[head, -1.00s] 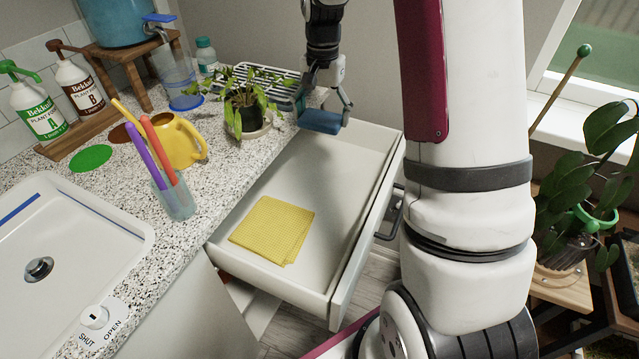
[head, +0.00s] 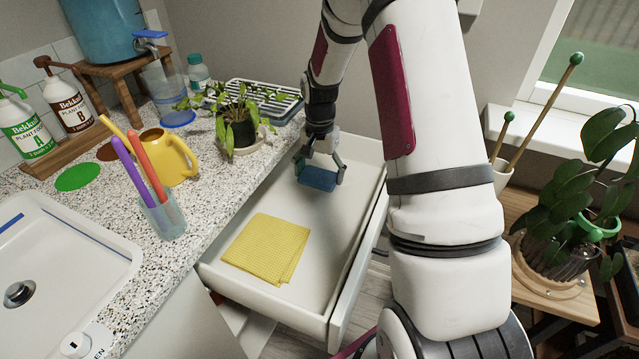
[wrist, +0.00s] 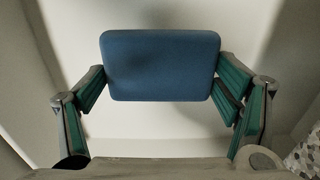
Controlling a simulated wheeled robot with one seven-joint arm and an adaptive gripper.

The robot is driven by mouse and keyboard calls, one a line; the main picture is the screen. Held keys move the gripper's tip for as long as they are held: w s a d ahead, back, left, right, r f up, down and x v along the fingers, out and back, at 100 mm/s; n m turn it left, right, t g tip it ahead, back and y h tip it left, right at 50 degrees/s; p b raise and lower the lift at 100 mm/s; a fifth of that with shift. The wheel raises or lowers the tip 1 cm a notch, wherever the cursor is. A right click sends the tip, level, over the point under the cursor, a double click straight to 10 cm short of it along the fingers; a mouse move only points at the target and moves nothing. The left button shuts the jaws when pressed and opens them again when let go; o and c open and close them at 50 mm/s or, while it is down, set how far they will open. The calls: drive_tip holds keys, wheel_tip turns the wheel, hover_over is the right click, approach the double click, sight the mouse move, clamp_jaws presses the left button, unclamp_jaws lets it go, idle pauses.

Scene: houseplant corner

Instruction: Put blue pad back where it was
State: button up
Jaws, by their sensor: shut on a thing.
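The blue pad (head: 318,178) is a small rounded block held between the fingers of my gripper (head: 320,172), over the back part of the open drawer. In the wrist view the blue pad (wrist: 160,65) sits level between the two green-lined fingers of my gripper (wrist: 163,82), which press on its left and right ends. The open white drawer (head: 345,215) lies below it. I cannot tell whether the pad touches the drawer floor.
A folded yellow cloth (head: 268,248) lies in the front part of the drawer. A potted plant (head: 238,132) stands on the speckled counter close to the drawer's left side. The drawer floor between the cloth and the pad is bare.

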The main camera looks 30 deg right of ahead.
sight(319, 184)
drive_tip(key=shift+f, duration=1.95)
drive_tip(key=shift+f, duration=0.1)
drive_tip(key=shift+f+b, duration=0.1)
drive_tip(key=shift+b, duration=0.2)
drive_tip(key=o, duration=0.8)
